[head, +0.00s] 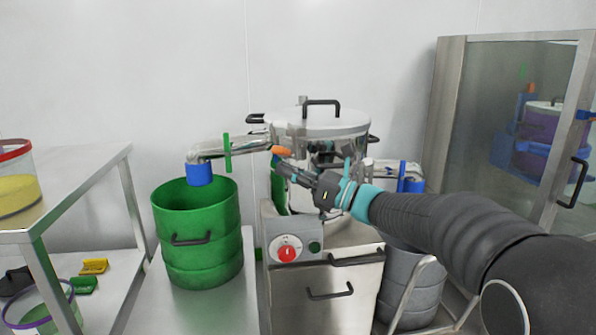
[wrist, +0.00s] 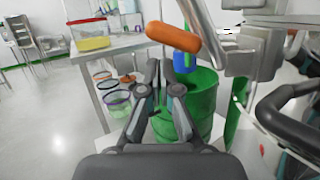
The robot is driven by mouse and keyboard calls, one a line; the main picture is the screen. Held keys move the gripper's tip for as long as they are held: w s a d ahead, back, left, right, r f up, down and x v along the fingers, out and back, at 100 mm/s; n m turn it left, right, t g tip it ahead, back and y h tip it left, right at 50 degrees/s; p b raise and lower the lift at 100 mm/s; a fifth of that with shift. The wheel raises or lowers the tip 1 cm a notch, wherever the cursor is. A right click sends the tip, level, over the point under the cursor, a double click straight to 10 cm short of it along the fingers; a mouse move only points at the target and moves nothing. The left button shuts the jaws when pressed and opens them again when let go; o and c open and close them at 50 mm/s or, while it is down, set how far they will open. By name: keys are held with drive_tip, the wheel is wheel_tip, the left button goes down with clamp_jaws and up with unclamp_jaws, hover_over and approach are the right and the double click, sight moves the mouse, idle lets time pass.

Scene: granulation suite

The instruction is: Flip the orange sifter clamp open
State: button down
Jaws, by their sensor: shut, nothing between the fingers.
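The orange sifter clamp (head: 281,151) shows as a short rounded handle at the left side of the steel sifter (head: 345,125), beside its outlet pipe. In the wrist view the orange clamp handle (wrist: 173,38) lies slightly tilted, just beyond my fingertips and close to a steel bracket. My gripper (head: 281,168) is shut and empty, with its fingertips just below the handle in the head view. In the wrist view my gripper (wrist: 160,68) shows both fingers together, with nothing between them. I cannot tell whether the fingertips touch the handle.
A green drum (head: 197,235) stands under the outlet pipe (head: 230,146), which has a blue end and a green lever. A steel table (head: 80,180) is at the left. The sifter's base (head: 325,290) has a red knob. A glazed cabinet (head: 510,120) stands at the right.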

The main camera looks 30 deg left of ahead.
drive_tip(key=shift+s+r, duration=0.1)
drive_tip(key=shift+r, duration=0.6)
drive_tip(key=shift+r, duration=0.1)
drive_tip(key=s+d+f+b, duration=0.1)
drive_tip(key=d+f+b, duration=0.2)
drive_tip(key=d+f, duration=0.3)
drive_tip(key=d, duration=0.4)
idle(0.4)
drive_tip(key=shift+a+f, duration=0.1)
